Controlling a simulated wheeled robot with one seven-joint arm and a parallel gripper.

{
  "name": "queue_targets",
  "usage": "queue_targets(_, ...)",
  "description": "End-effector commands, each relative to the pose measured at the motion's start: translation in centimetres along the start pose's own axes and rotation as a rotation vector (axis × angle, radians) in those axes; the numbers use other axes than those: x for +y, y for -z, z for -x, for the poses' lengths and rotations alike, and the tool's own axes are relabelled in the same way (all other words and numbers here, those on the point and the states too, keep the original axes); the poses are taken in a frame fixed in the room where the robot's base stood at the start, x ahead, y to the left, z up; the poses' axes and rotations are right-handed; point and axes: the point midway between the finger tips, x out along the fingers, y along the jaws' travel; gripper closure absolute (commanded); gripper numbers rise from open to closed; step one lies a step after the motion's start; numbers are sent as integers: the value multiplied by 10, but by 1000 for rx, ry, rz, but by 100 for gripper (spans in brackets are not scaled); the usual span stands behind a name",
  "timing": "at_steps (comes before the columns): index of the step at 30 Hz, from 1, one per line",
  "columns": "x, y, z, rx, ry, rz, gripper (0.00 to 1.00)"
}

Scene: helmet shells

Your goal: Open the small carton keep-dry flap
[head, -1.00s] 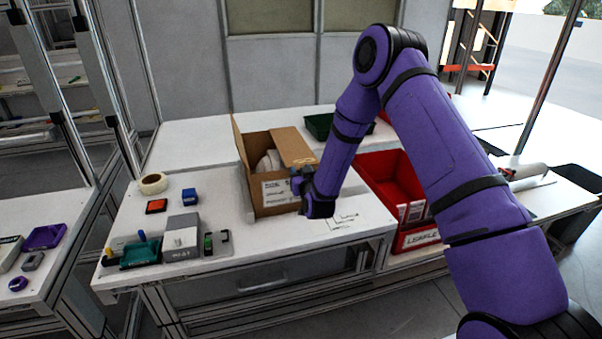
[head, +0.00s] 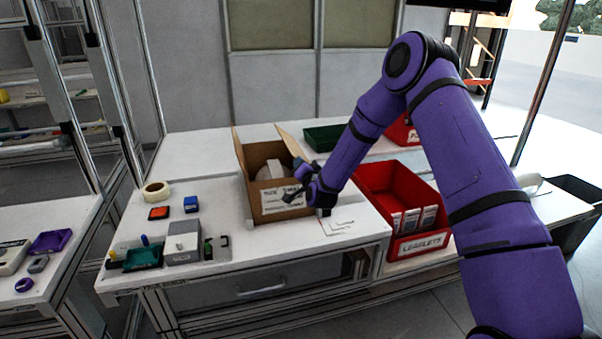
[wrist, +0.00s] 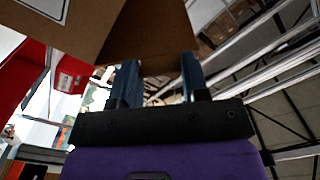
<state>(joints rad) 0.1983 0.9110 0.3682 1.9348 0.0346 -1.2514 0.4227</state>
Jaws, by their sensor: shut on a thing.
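The small brown carton (head: 283,211) stands on the white bench with a printed white label on its front. Its left flap (head: 241,150) stands up. A pale rounded thing (head: 268,172) shows inside. In the wrist view the blue fingers (wrist: 160,82) stand either side of the brown flap (wrist: 150,40); the exact contact is hard to see.
A red leaflet bin (head: 376,181) stands right of the carton, close to my arm. A green tray (head: 325,137) is behind. Tape (head: 156,191), small blue and orange boxes and a grey device (head: 183,242) lie left. Papers (head: 337,222) lie in front.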

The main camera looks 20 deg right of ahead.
Motion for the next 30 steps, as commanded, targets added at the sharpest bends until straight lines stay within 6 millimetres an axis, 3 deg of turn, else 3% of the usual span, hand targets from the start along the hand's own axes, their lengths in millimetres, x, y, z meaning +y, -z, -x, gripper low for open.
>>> queue_targets(18,15,42,0,1,-2,-585,100)
queue_targets(30,32,59,0,0,-2,-916,100)
